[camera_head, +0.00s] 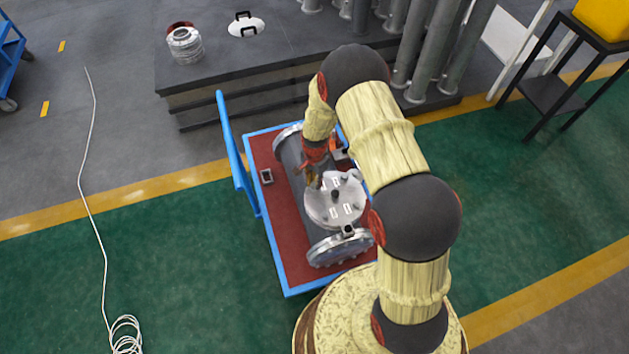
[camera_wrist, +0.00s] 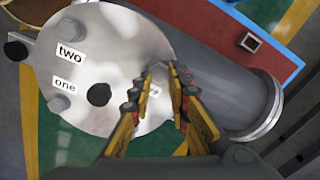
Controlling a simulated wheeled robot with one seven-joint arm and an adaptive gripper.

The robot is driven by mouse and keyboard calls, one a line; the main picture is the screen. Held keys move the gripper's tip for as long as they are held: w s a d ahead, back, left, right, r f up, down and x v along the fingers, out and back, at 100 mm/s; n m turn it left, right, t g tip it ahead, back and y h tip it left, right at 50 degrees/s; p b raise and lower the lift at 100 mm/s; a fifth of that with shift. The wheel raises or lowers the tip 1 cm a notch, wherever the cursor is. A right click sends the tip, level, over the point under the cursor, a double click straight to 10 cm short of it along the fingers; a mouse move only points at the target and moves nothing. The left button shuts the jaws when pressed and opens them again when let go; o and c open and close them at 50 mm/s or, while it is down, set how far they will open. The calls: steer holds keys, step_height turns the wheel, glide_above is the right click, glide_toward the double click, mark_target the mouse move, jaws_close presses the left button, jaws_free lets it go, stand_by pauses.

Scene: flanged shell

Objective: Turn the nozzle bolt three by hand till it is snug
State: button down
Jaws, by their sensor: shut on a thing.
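The grey flanged shell (camera_head: 289,158) lies on a cart, with a round silver nozzle cover (camera_head: 336,208) facing up. In the wrist view the cover (camera_wrist: 110,40) carries labels "two" (camera_wrist: 70,53) and "one" (camera_wrist: 64,85) and a black central knob (camera_wrist: 99,94). Another label (camera_wrist: 153,91) is partly hidden by a finger, its text unreadable. My gripper (camera_wrist: 162,68) is at the cover's edge, its fingers shut on what appears to be nozzle bolt three, mostly hidden between the tips. In the head view my gripper (camera_head: 314,180) is at the cover's far-left edge.
The cart has a red deck (camera_head: 285,230), a blue frame and a blue handle (camera_head: 236,155) on the left. A small dark box (camera_head: 266,176) lies on the deck. A dark bench (camera_head: 225,70) with upright pipes stands behind. A white cable (camera_head: 100,235) lies on the floor.

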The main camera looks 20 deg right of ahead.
steer(key=shift+w+r, duration=0.2)
steer(key=c, duration=2.1)
jaws_free()
steer(key=o, duration=0.4)
steer(key=shift+s+f, duration=0.1)
step_height(320, 180, up, 12)
